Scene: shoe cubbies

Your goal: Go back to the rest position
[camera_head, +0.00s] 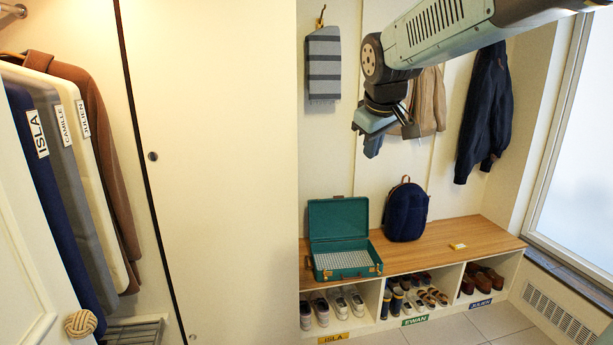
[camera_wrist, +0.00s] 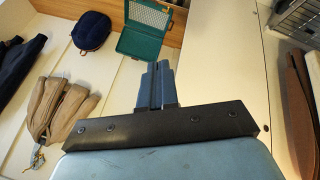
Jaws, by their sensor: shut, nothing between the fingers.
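My gripper (camera_head: 371,146) hangs in the air in front of the back wall, high above the bench, with my arm coming in from the upper right. In the wrist view my gripper (camera_wrist: 156,68) has its two fingers together with nothing between them. It is apart from the bench and from everything on it. An open green suitcase (camera_head: 343,262) stands on the wooden bench (camera_head: 450,243). The suitcase also shows in the wrist view (camera_wrist: 139,44), beyond the fingertips. A dark blue backpack (camera_head: 406,212) stands upright to the right of the suitcase.
A striped grey scarf (camera_head: 324,66), a tan jacket (camera_head: 428,102) and a dark coat (camera_head: 487,112) hang on the wall. Cubbies under the bench hold several shoes above labels. Named garments (camera_head: 62,170) hang at the left.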

